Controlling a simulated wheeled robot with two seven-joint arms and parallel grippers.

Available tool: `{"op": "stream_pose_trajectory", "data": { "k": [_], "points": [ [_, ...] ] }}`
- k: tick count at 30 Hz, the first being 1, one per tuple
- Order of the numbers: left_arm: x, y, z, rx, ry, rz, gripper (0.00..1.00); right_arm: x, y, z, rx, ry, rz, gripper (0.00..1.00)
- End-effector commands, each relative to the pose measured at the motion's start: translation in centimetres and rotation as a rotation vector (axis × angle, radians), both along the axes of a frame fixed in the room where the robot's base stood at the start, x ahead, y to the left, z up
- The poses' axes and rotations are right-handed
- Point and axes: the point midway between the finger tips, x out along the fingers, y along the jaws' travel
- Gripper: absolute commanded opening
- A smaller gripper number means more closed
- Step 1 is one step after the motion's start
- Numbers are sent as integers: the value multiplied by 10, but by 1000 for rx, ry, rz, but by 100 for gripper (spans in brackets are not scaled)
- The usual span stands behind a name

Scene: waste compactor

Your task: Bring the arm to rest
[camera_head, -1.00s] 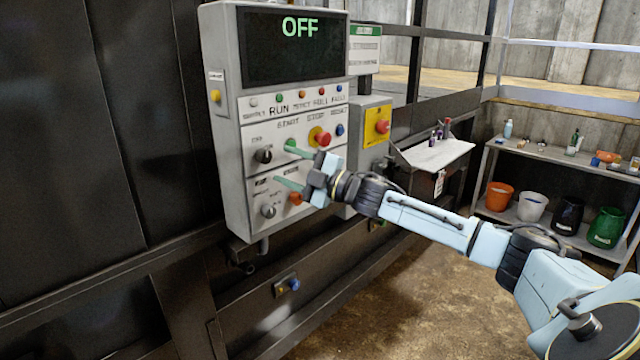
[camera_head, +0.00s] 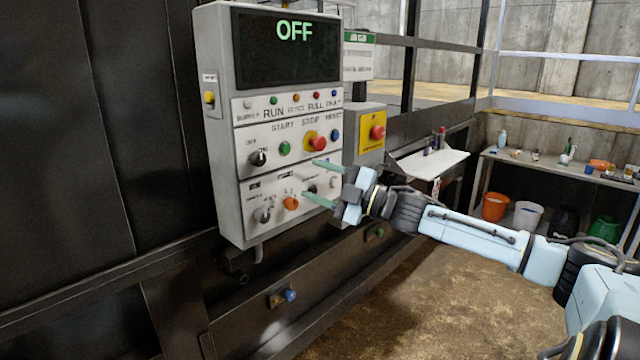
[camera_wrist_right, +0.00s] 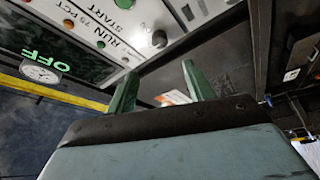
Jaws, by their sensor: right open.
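My right gripper (camera_head: 313,181) is in front of the lower right part of the grey control panel (camera_head: 222,120). Its two green fingers are spread apart with nothing between them. They also show spread and empty in the right wrist view (camera_wrist_right: 156,88). The panel's dark display (camera_head: 288,48) reads OFF. The green start button (camera_head: 284,148) and the red stop button (camera_head: 317,143) are both uncovered. An orange knob (camera_head: 290,203) is just left of the lower finger. Whether a fingertip touches the panel cannot be told. My left gripper is not in view.
A yellow box with a red emergency button (camera_head: 377,132) is right of the panel. A small white shelf (camera_head: 430,163) stands behind my right arm. A bench with bottles and buckets (camera_head: 495,207) is at the far right. The brown floor (camera_head: 400,310) in front is clear.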

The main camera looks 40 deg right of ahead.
Motion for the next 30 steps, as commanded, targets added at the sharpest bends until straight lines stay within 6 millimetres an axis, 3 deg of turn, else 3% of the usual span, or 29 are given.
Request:
{"op": "stream_pose_trajectory", "data": {
  "k": [16,19,23,26,30],
  "points": [
    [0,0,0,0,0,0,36,0,0,0,1,1,-1,52],
    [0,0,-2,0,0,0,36,2,-6,-12,15,16,-19,52],
    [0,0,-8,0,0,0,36,6,-30,-65,74,87,-102,52],
    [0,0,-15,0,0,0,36,5,-56,-133,143,180,-201,52],
    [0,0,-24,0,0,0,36,-9,-81,-239,233,329,-337,52]
  ]
}}
